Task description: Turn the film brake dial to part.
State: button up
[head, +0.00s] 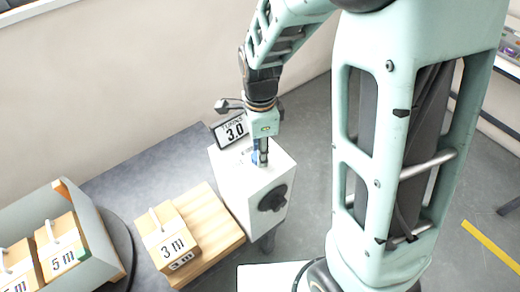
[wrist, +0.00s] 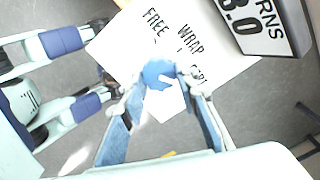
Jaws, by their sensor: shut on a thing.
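The film brake dial (wrist: 160,73) is a blue knob on the white top face of a box (head: 239,185). In the wrist view its near side is partly covered by my fingers. The labels FREE and WRAP are readable on the face beyond it; a third label to its right is partly hidden. My gripper (head: 260,158) points down at the box top, and its fingertips also show in the wrist view (wrist: 162,92), on either side of the dial and closed on it. I cannot tell which label the dial points to.
A display reading TURNS 3.0 (head: 235,130) stands at the back of the box. A dark knob (head: 272,198) is on the box's side. A wooden block marked 3 m (head: 168,239) sits on a board to the left. A bin (head: 102,232) holds blocks, including one marked 5 m.

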dwell(0.4)
jog(key=o, duration=1.1)
jog(key=shift+o, duration=0.2)
notch_tip(320, 180, up, 12)
jog(key=shift+w+d, duration=0.1)
